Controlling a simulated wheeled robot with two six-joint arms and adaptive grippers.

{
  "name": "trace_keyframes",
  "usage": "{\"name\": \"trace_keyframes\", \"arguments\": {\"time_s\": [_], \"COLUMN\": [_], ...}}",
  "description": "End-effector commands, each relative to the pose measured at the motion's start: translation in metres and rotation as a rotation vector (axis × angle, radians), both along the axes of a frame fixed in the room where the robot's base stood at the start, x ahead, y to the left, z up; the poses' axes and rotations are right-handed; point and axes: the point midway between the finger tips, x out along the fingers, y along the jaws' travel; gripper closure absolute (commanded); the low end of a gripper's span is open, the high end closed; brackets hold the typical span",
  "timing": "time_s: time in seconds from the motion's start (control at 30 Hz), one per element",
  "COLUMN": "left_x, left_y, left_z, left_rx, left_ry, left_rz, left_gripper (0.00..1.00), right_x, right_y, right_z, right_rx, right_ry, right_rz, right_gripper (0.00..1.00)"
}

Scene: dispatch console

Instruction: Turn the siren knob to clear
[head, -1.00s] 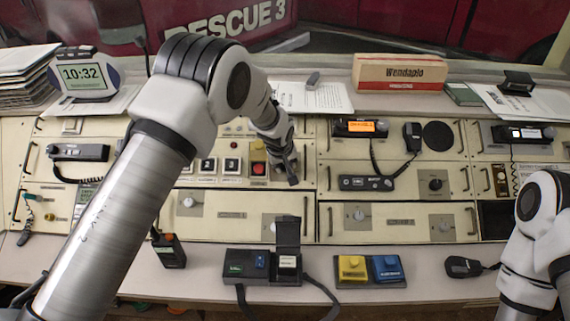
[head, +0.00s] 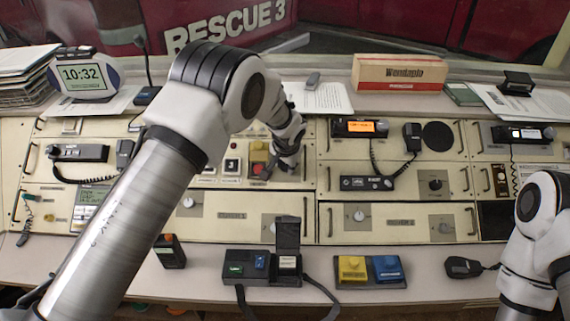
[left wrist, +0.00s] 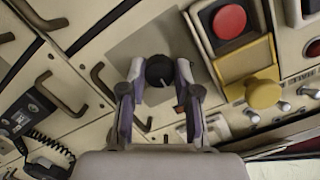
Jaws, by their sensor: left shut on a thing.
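A black round knob (left wrist: 159,70) with a light pointer line sits on a grey plate in the left wrist view. The fingers of my left gripper (left wrist: 160,78) stand on either side of it and are shut on it. I cannot read a label or a "clear" mark by the knob. In the head view my left gripper (head: 272,168) is at the console's middle panel, just right of the red button (head: 258,169), and hides the knob. My right arm shows at the right edge, but its gripper is out of view.
Beside the knob, the left wrist view shows a red button (left wrist: 229,21) and a yellow knob-like part (left wrist: 263,93) close to the fingers. Metal handles (left wrist: 103,80) and a radio handset (left wrist: 45,168) lie on the other side.

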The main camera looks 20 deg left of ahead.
Motion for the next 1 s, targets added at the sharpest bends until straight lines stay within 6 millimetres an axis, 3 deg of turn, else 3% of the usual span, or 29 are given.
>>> {"name": "trace_keyframes", "arguments": {"time_s": [1.0], "left_x": [-0.0003], "left_y": [-0.0016], "left_z": [-0.0014], "left_rx": [0.473], "left_ry": [0.138], "left_rz": [-0.758], "left_gripper": [1.00], "right_x": [0.0000], "right_y": [0.0001], "right_z": [-0.0074], "right_rx": [0.000], "right_ry": [0.000], "right_rz": [0.000], "right_gripper": [0.60]}}
